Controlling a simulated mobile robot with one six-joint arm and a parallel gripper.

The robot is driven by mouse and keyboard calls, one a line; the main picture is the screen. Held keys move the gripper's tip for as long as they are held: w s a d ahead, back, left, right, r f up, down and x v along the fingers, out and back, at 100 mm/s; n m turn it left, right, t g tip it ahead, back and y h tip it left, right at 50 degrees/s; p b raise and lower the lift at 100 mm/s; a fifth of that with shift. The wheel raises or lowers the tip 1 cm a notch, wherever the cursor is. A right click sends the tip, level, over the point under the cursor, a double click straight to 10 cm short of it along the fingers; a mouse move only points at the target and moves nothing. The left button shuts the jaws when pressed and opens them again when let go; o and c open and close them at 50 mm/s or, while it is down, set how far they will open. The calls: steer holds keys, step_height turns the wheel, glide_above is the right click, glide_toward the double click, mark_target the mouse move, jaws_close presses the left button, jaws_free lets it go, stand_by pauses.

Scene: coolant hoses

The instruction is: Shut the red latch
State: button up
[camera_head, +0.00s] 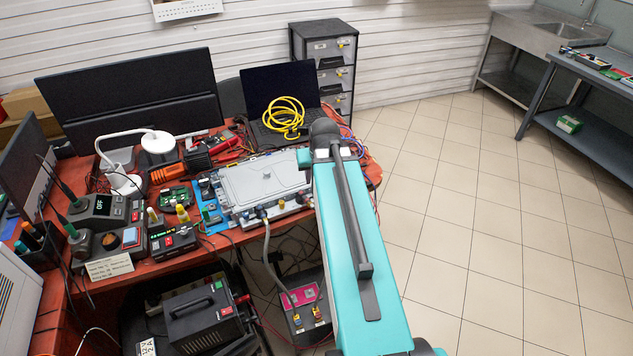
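I cannot make out a red latch for certain. A grey metal housing (262,181) lies on the red-topped bench, with small connectors along its front edge. A grey hose (267,250) runs from a dark connector (262,213) at that edge down toward a dark box (308,325) below the bench. The box carries a pinkish-red plate (303,295) and small yellow fittings (317,313). My teal arm crosses the middle right and covers the right end of the bench. My gripper is not in view.
A laptop (283,88) with a coiled yellow cable (283,115), monitors (135,100) and a lamp (158,143) crowd the bench (150,267). A black power unit (203,317) stands below. The tiled floor (500,210) at right is clear, up to a grey side table (590,75).

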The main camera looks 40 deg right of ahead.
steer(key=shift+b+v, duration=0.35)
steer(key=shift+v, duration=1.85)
